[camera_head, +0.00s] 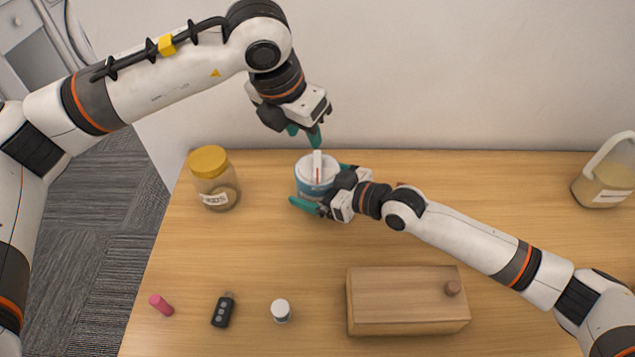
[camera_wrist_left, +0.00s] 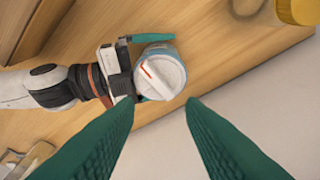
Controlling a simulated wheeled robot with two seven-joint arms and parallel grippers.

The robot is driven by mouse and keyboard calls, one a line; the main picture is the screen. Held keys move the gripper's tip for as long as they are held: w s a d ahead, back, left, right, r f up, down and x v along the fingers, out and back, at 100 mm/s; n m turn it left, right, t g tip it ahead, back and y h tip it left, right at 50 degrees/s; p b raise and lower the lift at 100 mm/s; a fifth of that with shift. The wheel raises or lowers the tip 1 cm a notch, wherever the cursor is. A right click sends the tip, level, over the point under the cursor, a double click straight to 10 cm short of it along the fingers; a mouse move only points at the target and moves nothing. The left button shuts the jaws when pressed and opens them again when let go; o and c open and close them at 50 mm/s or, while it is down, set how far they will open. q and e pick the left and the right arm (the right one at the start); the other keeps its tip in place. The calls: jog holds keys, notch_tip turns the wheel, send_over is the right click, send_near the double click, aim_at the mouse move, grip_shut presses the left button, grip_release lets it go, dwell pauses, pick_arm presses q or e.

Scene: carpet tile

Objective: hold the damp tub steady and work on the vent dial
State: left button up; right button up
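The damp tub (camera_head: 306,191) is a white and blue round tub standing upright near the back of the table. Its white lid carries a raised vent dial (camera_head: 318,166) with a red mark. The dial also shows in the left wrist view (camera_wrist_left: 158,74). My right gripper (camera_head: 325,187) has one finger on each side of the tub and looks closed against its wall; its far finger is partly hidden in the head view. My left gripper (camera_head: 314,138) is above the dial, pointing down, open and empty. Its fingers (camera_wrist_left: 158,104) are apart in the left wrist view.
A yellow-lidded jar (camera_head: 212,180) stands left of the tub. A wooden box (camera_head: 405,302) with a knob lies at the front right. A pink stick (camera_head: 161,305), a dark remote (camera_head: 223,310) and a small white-capped bottle (camera_head: 281,311) lie in front. A handled container (camera_head: 607,175) stands far right.

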aim_at(317, 160)
jog(key=c, duration=1)
pick_arm(q)
jog(key=w+f+m, duration=0.1)
jog(key=f+m, duration=0.2)
jog(key=m, duration=0.6)
jog(key=d+f+m+t+y, duration=0.1)
jog(key=f+m, duration=0.2)
jog(key=m, duration=0.7)
jog(key=w+d+f+m+y, duration=0.1)
jog(key=f+m, duration=0.2)
jog(key=m, duration=0.6)
jog(key=shift+w+d+m, duration=0.25)
jog(key=shift+w+m, duration=0.05)
jog(key=shift+w, duration=0.05)
jog(key=shift+c, duration=0.2)
grip_shut()
